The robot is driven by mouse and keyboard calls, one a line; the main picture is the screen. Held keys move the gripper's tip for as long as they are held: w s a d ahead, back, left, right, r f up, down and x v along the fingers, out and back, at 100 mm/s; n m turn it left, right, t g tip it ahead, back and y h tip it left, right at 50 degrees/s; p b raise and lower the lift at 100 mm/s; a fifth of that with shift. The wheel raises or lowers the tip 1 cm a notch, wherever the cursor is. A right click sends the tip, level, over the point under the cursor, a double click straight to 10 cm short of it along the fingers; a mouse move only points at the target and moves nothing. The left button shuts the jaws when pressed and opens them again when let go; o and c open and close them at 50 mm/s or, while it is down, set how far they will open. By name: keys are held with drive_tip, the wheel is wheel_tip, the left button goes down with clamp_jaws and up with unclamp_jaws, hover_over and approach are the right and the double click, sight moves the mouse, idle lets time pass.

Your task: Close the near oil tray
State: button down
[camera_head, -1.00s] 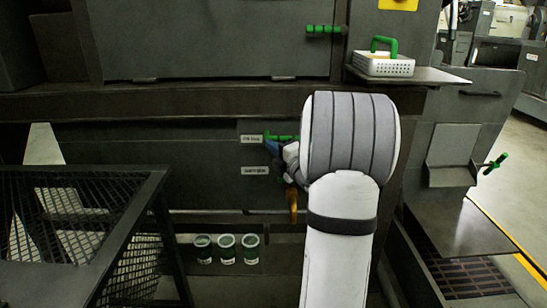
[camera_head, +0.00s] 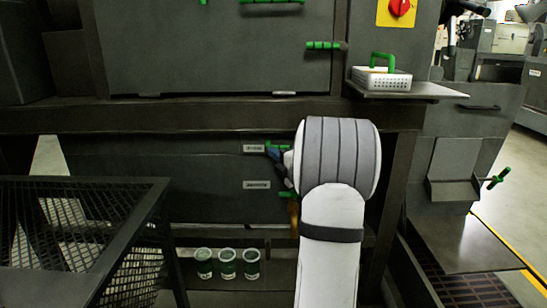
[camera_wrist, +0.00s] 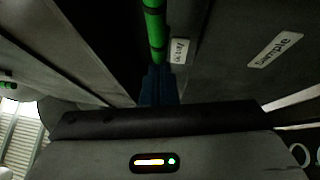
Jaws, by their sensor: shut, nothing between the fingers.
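The oil tray is the upper drawer (camera_head: 210,143) under the machine, with a small label (camera_head: 254,149) and a green handle (camera_head: 278,145). My gripper (camera_head: 274,154) is at this handle, its blue fingers pointing to the drawer front; my wrist hides part of the area. In the wrist view, the green bar handle (camera_wrist: 154,28) runs straight out from my shut blue fingers (camera_wrist: 158,80), with the tray's label (camera_wrist: 180,50) beside it. The fingertips look at or very near the bar; I cannot tell if they touch. Nothing is held.
A lower drawer with its own label (camera_head: 257,185) sits below. Several green cups (camera_head: 228,264) stand on the shelf beneath. A black mesh frame (camera_head: 85,215) stands at the left. A white basket (camera_head: 381,79) rests on a side shelf (camera_head: 430,91) at the upper right.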

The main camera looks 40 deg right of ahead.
drive_tip(key=shift+w+a+r, duration=0.1)
drive_tip(key=shift+w+r, duration=0.1)
drive_tip(key=shift+r, duration=0.1)
drive_tip(key=shift+f, duration=0.1)
drive_tip(key=s+a+f, duration=0.1)
drive_tip(key=s, duration=0.6)
drive_tip(key=s+a+f, duration=0.2)
drive_tip(key=s, duration=0.4)
drive_tip(key=w+a+r+m+g+h+p, duration=0.1)
drive_tip(key=a+r+m+g+h+p, duration=0.25)
drive_tip(key=r+p, duration=0.5)
drive_tip(key=w+a+r+m+g+h+p, duration=0.1)
drive_tip(key=a+r+m+g+p, duration=0.2)
drive_tip(key=a+r+m+p, duration=0.35)
drive_tip(key=s+a+r+m+g+y+p, duration=0.2)
drive_tip(key=s+a+r+m+g+p, duration=0.2)
drive_tip(key=s+a+p, duration=0.6)
drive_tip(key=s+a+r+m+g+y+p, duration=0.3)
drive_tip(key=s+a+r+m+g+p, duration=0.2)
drive_tip(key=s+a+r+p, duration=0.4)
drive_tip(key=s+a+g+p, duration=0.1)
drive_tip(key=p, duration=0.2)
drive_tip(key=shift+a+r, duration=0.2)
drive_tip(key=shift+a, duration=0.1)
